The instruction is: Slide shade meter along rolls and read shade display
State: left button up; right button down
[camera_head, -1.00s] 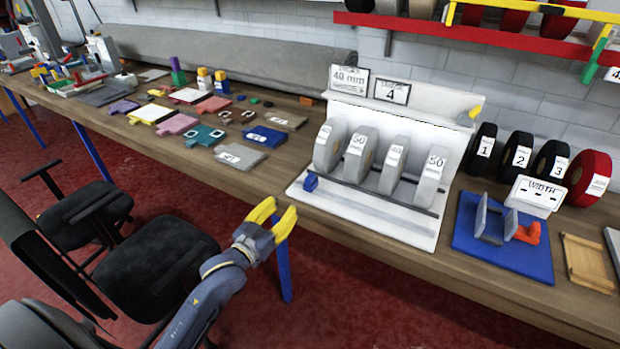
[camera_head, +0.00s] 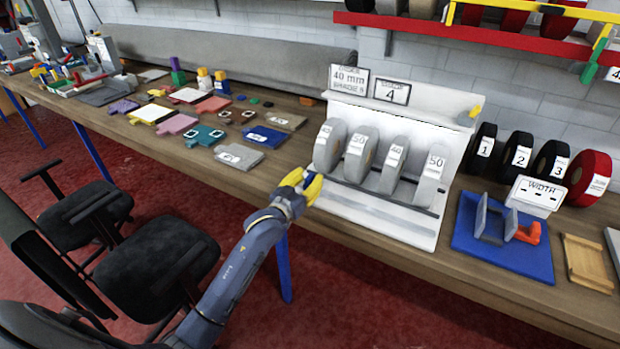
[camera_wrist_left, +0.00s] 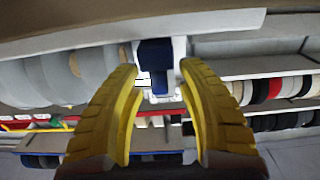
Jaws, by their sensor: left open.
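The shade meter, a small blue block (camera_head: 309,179), sits at the left end of the rail at the front of the white stand (camera_head: 400,232). It also shows in the left wrist view (camera_wrist_left: 155,62), ahead of and between the fingers. My left gripper (camera_head: 302,187) is open around or just in front of the meter, partly hiding it; contact cannot be told. Several grey rolls (camera_head: 361,153) stand in a row on the stand behind the rail. Signs reading "40 mm" (camera_head: 348,80) and "4" (camera_head: 391,92) stand on top. The right gripper is not in view.
Right of the stand are a blue base with a grey and orange fixture (camera_head: 508,255), a WIDTH box (camera_head: 536,195), black numbered rolls (camera_head: 518,151) and a red roll (camera_head: 590,178). Colored sample cards (camera_head: 240,156) lie to the left. Chairs stand in front of the table.

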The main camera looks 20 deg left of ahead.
pick_arm(q)
jog(key=shift+w+d, duration=0.1)
jog(key=shift+w, duration=0.3)
jog(key=shift+o, duration=0.2)
grip_shut()
